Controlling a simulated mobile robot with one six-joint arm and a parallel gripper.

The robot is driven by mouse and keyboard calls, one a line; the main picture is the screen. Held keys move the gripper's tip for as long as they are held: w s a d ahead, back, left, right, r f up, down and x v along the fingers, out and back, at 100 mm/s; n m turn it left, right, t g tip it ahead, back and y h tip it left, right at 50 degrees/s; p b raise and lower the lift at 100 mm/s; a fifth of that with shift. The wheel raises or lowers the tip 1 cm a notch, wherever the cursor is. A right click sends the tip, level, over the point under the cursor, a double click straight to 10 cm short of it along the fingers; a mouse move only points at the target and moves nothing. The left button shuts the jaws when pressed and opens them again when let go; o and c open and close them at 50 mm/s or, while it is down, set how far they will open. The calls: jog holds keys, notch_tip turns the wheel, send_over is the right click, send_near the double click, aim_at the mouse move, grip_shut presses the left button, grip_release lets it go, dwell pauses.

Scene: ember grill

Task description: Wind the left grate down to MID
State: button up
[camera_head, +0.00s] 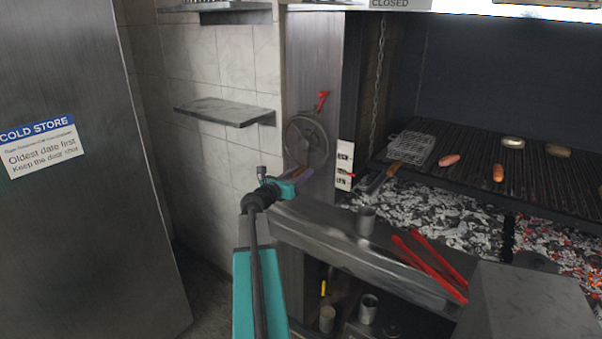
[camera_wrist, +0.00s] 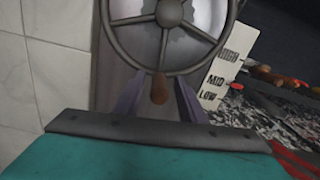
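The crank wheel (camera_head: 306,140) is a grey spoked wheel on the metal pillar left of the grill; it fills the top of the wrist view (camera_wrist: 168,30). Its brown handle knob (camera_wrist: 160,88) is at the bottom of the wheel. My gripper (camera_head: 291,176) is at the knob, with one finger on each side; thin gaps seem to show, so it looks open around it. The height plate (camera_head: 345,160) reads HIGH, MID, LOW in the wrist view (camera_wrist: 222,72). A small red marker (camera_wrist: 237,86) shows beside it, around MID. The grate (camera_head: 470,165) sits above the coals.
A red lever (camera_head: 322,100) is on the pillar above the wheel. A wire basket (camera_head: 411,148) and several food pieces lie on the grate. A wall shelf (camera_head: 225,112) is at left.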

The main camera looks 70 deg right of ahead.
grip_shut()
jog(key=shift+w+a, duration=0.1)
jog(key=shift+w, duration=0.05)
dwell(0.4)
